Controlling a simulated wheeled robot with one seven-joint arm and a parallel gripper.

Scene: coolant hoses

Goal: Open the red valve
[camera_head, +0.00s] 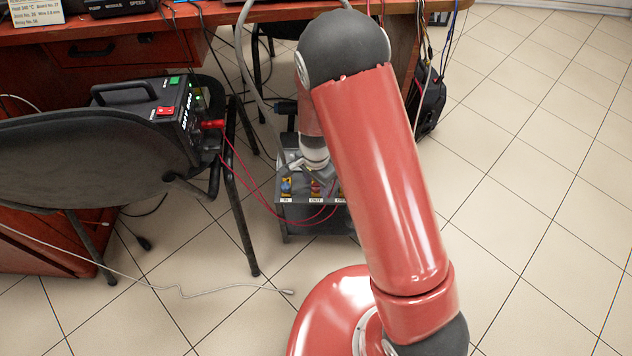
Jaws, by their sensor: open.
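The red valve (315,189) is in the middle of the front row on a grey metal box (300,225) on the floor. Only a small part of it shows, above a white label. My gripper (316,174) is open and points down just above and behind it. Its fingers are small and partly hidden, and I cannot tell whether they touch the valve. A blue valve (286,187) sits to the left on the same box. My red arm hides the right side of the box.
A dark chair (90,150) stands left, carrying a black powered unit (160,110). Thin red hoses (250,190) run from the unit to the box. A wooden desk (130,50) is behind. A white cable (180,292) lies on the floor. Tiled floor at right is clear.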

